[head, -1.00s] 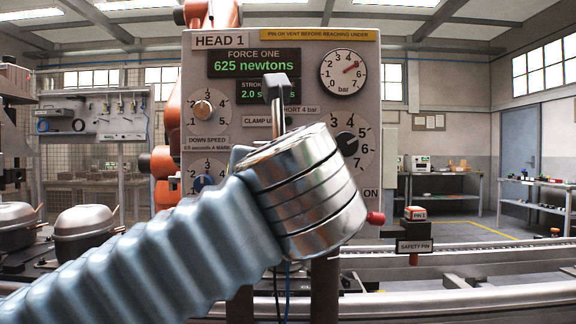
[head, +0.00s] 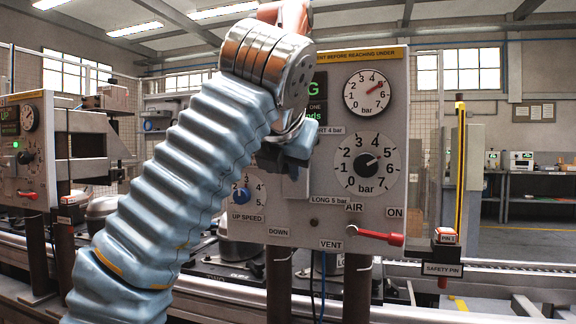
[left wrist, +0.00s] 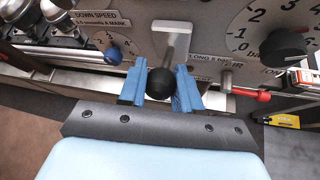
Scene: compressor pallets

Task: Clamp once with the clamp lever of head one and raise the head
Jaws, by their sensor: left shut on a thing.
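The head one panel (head: 384,130) stands upright in the middle of the head view. My left arm hides its upper left part, so most of its display cannot be read. My left gripper (head: 299,150) is at the panel's face, left of the large pressure dial. In the left wrist view its two blue fingers (left wrist: 161,92) sit on either side of the black knob (left wrist: 161,83) of the clamp lever and are shut on it. The lever's silver part (left wrist: 173,42) shows above the knob. The head itself is hidden or not clear. My right gripper is not in view.
A red-handled air valve (head: 378,236) sticks out at the panel's lower right. Another panel (head: 28,150) stands at the far left. A rail runs along the front.

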